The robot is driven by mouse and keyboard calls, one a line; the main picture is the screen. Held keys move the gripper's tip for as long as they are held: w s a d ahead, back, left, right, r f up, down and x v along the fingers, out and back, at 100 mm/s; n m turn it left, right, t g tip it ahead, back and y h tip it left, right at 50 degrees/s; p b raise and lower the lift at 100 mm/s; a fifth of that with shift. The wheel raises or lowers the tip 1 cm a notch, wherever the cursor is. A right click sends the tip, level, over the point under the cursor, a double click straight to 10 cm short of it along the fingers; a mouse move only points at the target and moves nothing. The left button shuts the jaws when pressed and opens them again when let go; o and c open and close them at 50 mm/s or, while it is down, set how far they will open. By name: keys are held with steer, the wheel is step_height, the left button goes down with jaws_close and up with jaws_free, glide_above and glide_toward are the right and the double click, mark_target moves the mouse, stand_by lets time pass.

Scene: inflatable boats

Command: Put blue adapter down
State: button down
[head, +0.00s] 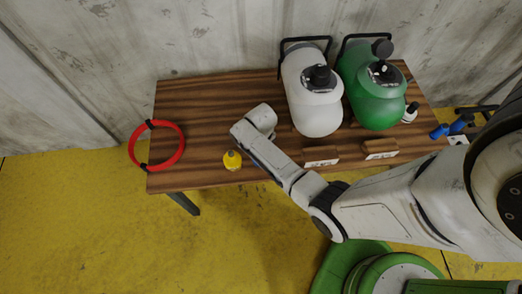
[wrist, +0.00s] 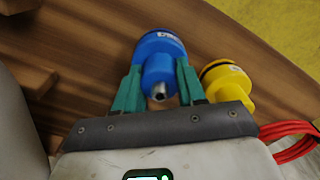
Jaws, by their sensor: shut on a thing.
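My gripper (wrist: 160,78) is shut on the blue adapter (wrist: 158,50) in the wrist view, with a teal finger on each side of it. The adapter's metal nozzle points back toward the camera. The wooden table (wrist: 100,60) is behind it; I cannot tell whether the adapter touches the tabletop. The yellow adapter (wrist: 228,82) is close beside it on the right.
A red hose ring (head: 183,150) hangs around the table's left end. White (head: 310,95) and green (head: 372,95) tanks stand on the table's right half, with small signs (head: 321,160) before them. A white-bodied adapter (head: 410,113) is at the right.

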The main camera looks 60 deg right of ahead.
steer(key=shift+f, duration=0.2)
steer(key=c, duration=0.6)
jaws_free()
steer(key=shift+c, duration=0.2)
step_height(320, 180, up, 12)
steer(key=shift+f+p, duration=0.1)
steer(key=shift+p, duration=0.4)
steer(key=shift+s+a+r, duration=0.15)
steer(key=shift+s+r, duration=0.05)
steer(key=shift+r, duration=0.05)
steer(key=s+a+r+n, duration=0.1)
steer(key=s+a+r, duration=0.3)
steer(key=s, duration=0.3)
steer(key=s+a+r+n+t, duration=0.1)
steer(key=s+a+r, duration=0.2)
steer(key=s+a, duration=0.3)
steer(key=shift+s+a+r+n, duration=0.3)
steer(key=shift+s+a+r, duration=0.1)
steer(key=shift+a, duration=0.1)
